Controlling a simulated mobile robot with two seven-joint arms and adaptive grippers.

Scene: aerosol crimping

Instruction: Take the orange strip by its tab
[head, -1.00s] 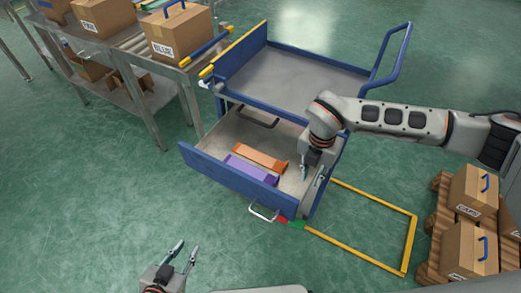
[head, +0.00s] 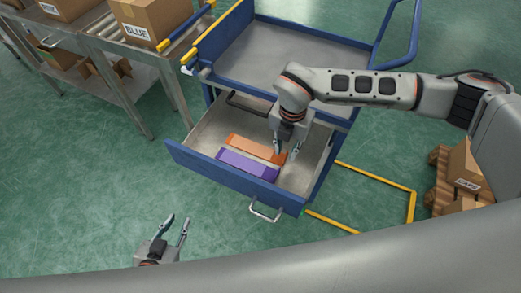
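An orange strip (head: 256,148) lies in the open drawer (head: 203,136) of a blue cart, behind a purple strip (head: 247,165). My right gripper (head: 284,156) points down over the drawer at the right end of the orange strip. Its fingers are apart; whether they touch the strip or have its tab between them I cannot tell. The tab itself is not clearly visible. My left gripper (head: 178,226) is open and empty over the floor, in front of the drawer at lower left.
The drawer's front wall (head: 225,178) and handle (head: 265,212) face me. The cart's grey top (head: 310,52) is empty. A bench with boxes (head: 150,18) stands at upper left. A yellow floor outline (head: 388,186) and boxes on a pallet lie to the right.

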